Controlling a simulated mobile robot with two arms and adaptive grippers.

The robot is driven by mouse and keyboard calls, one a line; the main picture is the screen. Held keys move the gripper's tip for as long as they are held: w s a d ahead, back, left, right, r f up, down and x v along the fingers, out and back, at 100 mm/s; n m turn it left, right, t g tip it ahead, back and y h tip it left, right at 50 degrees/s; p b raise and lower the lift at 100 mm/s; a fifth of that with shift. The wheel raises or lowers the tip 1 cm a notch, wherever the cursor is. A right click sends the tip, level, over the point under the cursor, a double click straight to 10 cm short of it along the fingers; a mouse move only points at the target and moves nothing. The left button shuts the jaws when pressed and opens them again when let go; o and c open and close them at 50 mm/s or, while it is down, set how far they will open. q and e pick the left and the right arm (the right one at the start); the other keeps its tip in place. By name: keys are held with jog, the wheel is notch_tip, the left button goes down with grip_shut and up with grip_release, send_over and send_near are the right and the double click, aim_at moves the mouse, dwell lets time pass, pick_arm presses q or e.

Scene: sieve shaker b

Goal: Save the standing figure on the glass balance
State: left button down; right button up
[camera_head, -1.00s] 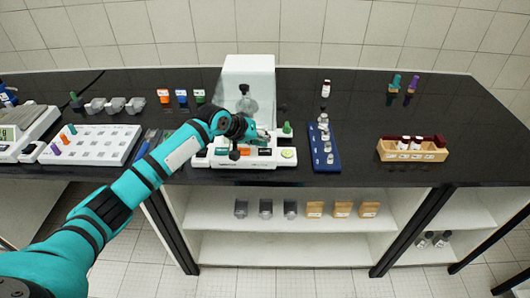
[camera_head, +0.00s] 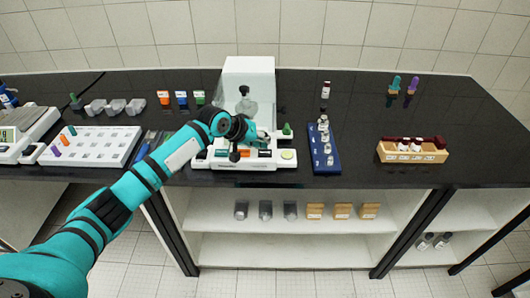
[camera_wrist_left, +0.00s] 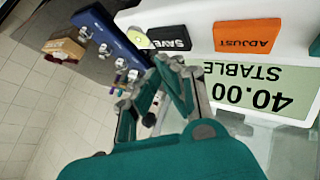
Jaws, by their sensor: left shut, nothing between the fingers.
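The glass balance (camera_head: 249,92) stands at the middle of the black bench, with a flask-like object (camera_head: 245,100) inside its clear shield. Its white front panel (camera_head: 203,160) faces me. In the wrist view the display (camera_wrist_left: 250,88) reads 40.00 STABLE. Beside it are the orange ADJUST key (camera_wrist_left: 245,37) and the black SAVE key (camera_wrist_left: 168,38). My left gripper (camera_head: 264,138) is shut and empty over the panel. In the wrist view its fingertips (camera_wrist_left: 168,64) appear close to the SAVE key's edge; I cannot tell if they touch it. My right gripper is out of view.
A blue strip of weights (camera_head: 325,160) lies just right of the balance. A white tray with pegs (camera_head: 110,150) is at the left. Bare bench lies between the blue strip and the rack.

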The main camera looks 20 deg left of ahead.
aim_at(263, 151)
pick_arm(q)
jog(key=shift+f, duration=0.15)
jog(key=shift+f, duration=0.25)
jog(key=shift+f, duration=0.55)
dwell(0.7)
jog(key=shift+r, duration=0.1)
jog(key=shift+r+p, duration=0.85)
jog(key=shift+p, duration=0.15)
notch_tip(263, 151, up, 5)
jog(key=p, duration=0.5)
